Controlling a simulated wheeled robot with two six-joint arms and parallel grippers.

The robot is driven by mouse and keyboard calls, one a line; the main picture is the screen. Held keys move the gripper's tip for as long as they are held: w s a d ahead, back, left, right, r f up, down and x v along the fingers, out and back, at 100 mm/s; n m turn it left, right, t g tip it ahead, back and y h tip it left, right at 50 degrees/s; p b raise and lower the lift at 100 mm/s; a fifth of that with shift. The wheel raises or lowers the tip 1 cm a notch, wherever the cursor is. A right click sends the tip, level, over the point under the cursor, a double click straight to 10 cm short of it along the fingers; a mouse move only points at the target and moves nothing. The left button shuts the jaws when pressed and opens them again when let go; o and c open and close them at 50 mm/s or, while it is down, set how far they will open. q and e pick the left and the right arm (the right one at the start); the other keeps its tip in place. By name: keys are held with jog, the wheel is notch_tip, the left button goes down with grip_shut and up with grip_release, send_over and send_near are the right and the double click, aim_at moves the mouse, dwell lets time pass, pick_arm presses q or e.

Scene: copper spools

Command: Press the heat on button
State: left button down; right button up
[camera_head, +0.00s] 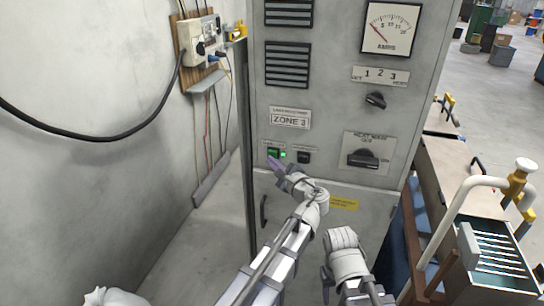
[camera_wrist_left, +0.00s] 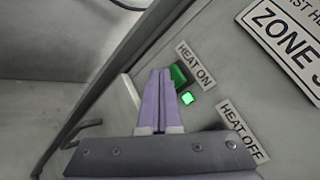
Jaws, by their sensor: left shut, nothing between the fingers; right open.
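The dark green HEAT ON button (camera_head: 273,151) is on the grey cabinet front, below the ZONE 3 plate. In the left wrist view the HEAT ON button (camera_wrist_left: 178,76) sits under its label, partly hidden by my fingers. A bright green lamp (camera_wrist_left: 187,98) glows just beside it. My left gripper (camera_head: 271,160) is shut and empty, its purple fingertips at the button's edge; in the wrist view the fingertips (camera_wrist_left: 160,72) overlap it. I cannot tell whether they touch. My right gripper (camera_head: 342,236) is lower right, away from the button; its fingers do not show clearly.
The HEAT OFF label (camera_wrist_left: 243,132) and its dark button (camera_head: 303,156) are right of the lamp. A rotary switch (camera_head: 364,159) is farther right. A wall box (camera_head: 200,38) with cables is at left. A cart (camera_head: 495,262) stands at lower right.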

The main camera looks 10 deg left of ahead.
pick_arm(q)
jog(key=shift+s, duration=0.45)
jog(key=s, duration=0.5)
jog(key=shift+a, duration=0.1)
dwell(0.7)
jog(key=s+a+f+n+g+h, duration=0.25)
jog(key=s+f+n+g, duration=0.3)
jog(key=f, duration=0.35)
jog(key=s+a+f+n+g+h, duration=0.2)
jog(key=s+f+n+g+h, duration=0.25)
jog(key=f+n, duration=0.3)
jog(key=s+d+f+g+h, duration=0.2)
jog(key=s+d+f+h, duration=0.1)
jog(key=s+d, duration=0.9)
jog(key=d, duration=0.4)
jog(key=shift+d+f+n+g+h, duration=0.3)
jog(key=shift+f+h, duration=0.1)
